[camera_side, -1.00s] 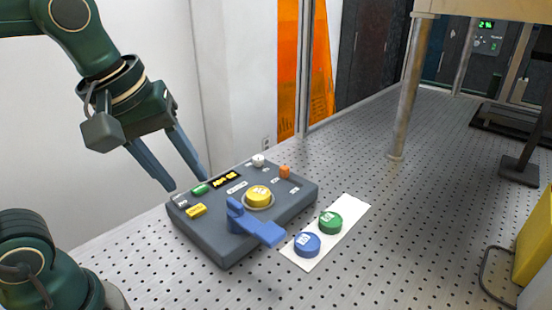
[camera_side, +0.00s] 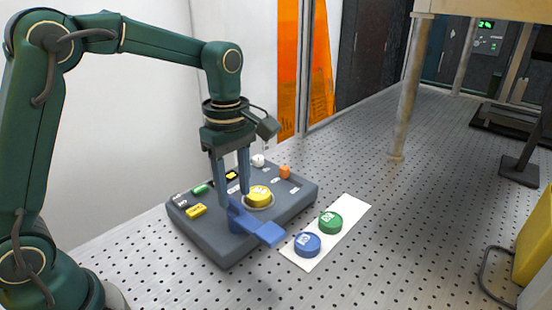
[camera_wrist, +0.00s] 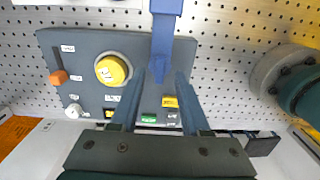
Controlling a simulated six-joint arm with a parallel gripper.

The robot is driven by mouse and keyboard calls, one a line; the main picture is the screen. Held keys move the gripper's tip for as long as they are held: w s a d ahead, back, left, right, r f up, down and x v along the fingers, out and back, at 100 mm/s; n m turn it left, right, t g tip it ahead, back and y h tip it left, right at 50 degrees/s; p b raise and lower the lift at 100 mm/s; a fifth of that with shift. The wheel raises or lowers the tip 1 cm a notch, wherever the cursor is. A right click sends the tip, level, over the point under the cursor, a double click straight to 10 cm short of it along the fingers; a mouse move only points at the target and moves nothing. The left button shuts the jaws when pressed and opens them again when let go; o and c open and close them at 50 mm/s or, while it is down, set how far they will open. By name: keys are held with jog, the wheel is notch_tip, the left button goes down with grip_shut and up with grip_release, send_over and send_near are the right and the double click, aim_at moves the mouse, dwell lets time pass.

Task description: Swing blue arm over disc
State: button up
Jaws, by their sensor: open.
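The blue arm (camera_side: 264,233) is mounted on the grey instrument box (camera_side: 222,250). Its flat free end sticks out past the box's front edge, towards the blue puck, clear of the yellow disc (camera_side: 258,196). The disc sits in a round seat on the box top, and it also shows in the wrist view (camera_wrist: 111,70). My gripper (camera_side: 234,198) is open and points down at the blue arm's pivot end. In the wrist view my fingertips (camera_wrist: 158,75) lie on either side of the blue arm's near end (camera_wrist: 163,40); contact cannot be told.
A blue puck (camera_side: 307,245) and a green puck (camera_side: 330,222) lie on a white strip (camera_side: 350,208) beside the box. An orange knob (camera_side: 285,172) and a white knob (camera_side: 258,160) stand on the box top.

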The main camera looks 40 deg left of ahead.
jog(key=shift+f, duration=1.15)
jog(key=shift+c, duration=0.3)
grip_shut()
jog(key=shift+r, duration=0.1)
